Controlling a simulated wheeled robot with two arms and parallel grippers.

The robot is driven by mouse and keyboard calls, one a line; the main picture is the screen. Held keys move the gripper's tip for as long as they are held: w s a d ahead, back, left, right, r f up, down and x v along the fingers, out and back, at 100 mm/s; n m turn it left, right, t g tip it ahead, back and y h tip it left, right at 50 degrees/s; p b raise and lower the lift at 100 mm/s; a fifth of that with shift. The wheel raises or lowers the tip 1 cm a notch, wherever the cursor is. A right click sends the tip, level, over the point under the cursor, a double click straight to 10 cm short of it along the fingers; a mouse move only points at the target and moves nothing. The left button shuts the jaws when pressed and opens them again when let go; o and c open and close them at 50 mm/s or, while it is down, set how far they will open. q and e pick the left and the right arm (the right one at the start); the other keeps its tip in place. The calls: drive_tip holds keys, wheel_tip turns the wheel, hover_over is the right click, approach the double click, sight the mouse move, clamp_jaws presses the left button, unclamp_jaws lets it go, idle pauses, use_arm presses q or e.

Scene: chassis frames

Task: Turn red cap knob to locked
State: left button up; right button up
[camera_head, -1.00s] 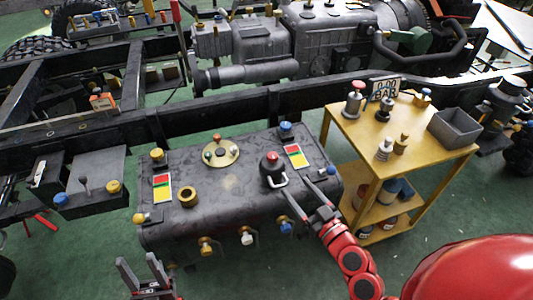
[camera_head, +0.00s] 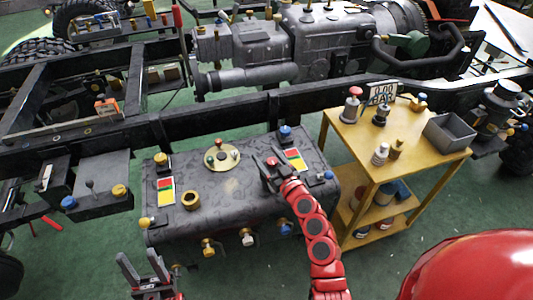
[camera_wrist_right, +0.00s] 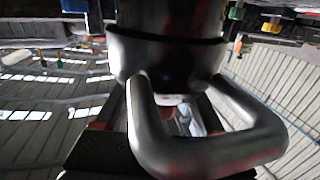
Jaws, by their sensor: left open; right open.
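The red cap knob (camera_head: 272,161) stands on the right part of the dark tank top, mostly hidden by my right gripper in the head view. My right gripper (camera_head: 269,171) is open at the knob, its arm reaching up from below. In the right wrist view the knob's dark, rounded body (camera_wrist_right: 165,50) fills the top middle. A grey metal U-shaped handle (camera_wrist_right: 215,155) loops below it, close to the camera. I cannot tell whether the fingers touch the knob. My left gripper (camera_head: 145,272) is open and empty, low at the left in front of the tank.
A red, yellow and green plate (camera_head: 294,160) lies right of the knob. A round brass plate (camera_head: 222,158) with small knobs and a brass ring (camera_head: 191,200) are on the tank (camera_head: 230,205). A yellow cart (camera_head: 365,145) stands to the right. Valves stick out along the tank front.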

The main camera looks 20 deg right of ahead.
drive_tip(key=shift+w+a, duration=0.1)
drive_tip(key=shift+w, duration=0.15)
clamp_jaws()
idle(0.3)
